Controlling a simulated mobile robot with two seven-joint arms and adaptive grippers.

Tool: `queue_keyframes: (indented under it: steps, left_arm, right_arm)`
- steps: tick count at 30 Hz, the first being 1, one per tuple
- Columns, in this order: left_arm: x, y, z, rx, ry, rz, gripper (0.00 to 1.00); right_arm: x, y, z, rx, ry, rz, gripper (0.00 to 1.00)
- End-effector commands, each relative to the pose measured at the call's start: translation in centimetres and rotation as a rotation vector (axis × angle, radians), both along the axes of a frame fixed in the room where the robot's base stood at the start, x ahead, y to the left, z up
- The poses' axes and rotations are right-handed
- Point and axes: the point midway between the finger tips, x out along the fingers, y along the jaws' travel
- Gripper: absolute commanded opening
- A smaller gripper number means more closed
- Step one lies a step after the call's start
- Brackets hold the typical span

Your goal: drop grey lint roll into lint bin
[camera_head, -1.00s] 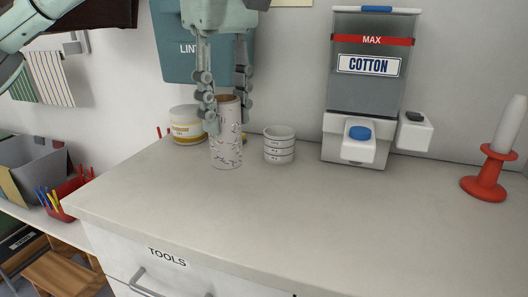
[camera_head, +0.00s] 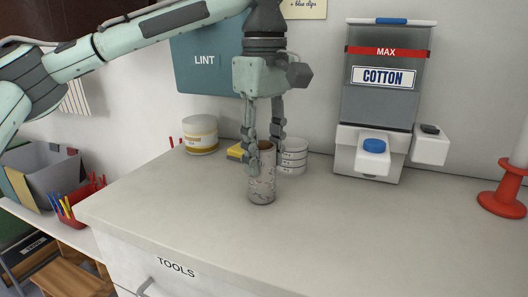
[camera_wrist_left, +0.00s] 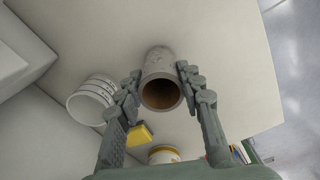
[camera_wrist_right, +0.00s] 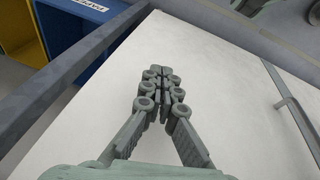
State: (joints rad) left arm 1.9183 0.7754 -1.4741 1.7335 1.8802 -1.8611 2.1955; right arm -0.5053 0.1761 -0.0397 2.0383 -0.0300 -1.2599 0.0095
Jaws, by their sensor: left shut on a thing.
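The grey lint roll (camera_head: 262,182) is a speckled upright tube with a brown hollow core. My left gripper (camera_head: 264,148) is shut on its upper part, one finger on each side. In the left wrist view the roll (camera_wrist_left: 160,62) shows its open end between the fingers (camera_wrist_left: 159,78). Its lower end is at or just above the worktop; I cannot tell if it touches. The teal lint bin (camera_head: 205,62), marked LINT, is on the wall behind, partly hidden by my left arm. My right gripper (camera_wrist_right: 163,88) shows only in its own wrist view, fingers together and empty.
On the worktop (camera_head: 330,230) are a white ringed cup (camera_head: 292,158) close behind the roll, a yellow-labelled tub (camera_head: 201,135), a yellow item (camera_head: 236,151), the cotton dispenser (camera_head: 383,100) and a red holder (camera_head: 502,198). The worktop's front is clear.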

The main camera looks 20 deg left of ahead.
Motion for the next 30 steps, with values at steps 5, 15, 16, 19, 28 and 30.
queue_keyframes:
  steps: [5, 15, 16, 19, 28, 30]
  left_arm:
    - [0.0, 0.0, -0.3, 0.0, 0.001, 0.0, 0.45]
    - [0.0, 0.0, -0.2, 0.0, 0.001, 0.0, 0.57]
    - [0.0, 0.0, -0.2, 0.0, 0.0, 0.0, 0.57]
    - [0.0, 0.0, 0.2, 0.0, -0.002, 0.0, 0.57]
    - [0.0, -0.1, 5.9, -0.003, -0.002, 0.0, 0.57]
    - [0.0, -0.1, 7.5, -0.002, -0.002, 0.0, 0.57]
  right_arm:
    - [-0.2, -0.1, -0.5, 0.002, 0.002, 0.0, 0.0]
    - [-0.4, -0.1, -0.9, 0.0, 0.012, 0.0, 0.0]
    - [-0.4, -0.1, -0.9, 0.001, 0.012, 0.0, 0.0]
    - [-0.4, -0.1, -0.8, -0.001, 0.013, -0.001, 0.0]
    - [0.0, 0.1, -0.6, 0.007, 0.0, 0.003, 0.0]
    - [-0.1, 0.1, -1.4, 0.009, 0.007, 0.003, 0.0]
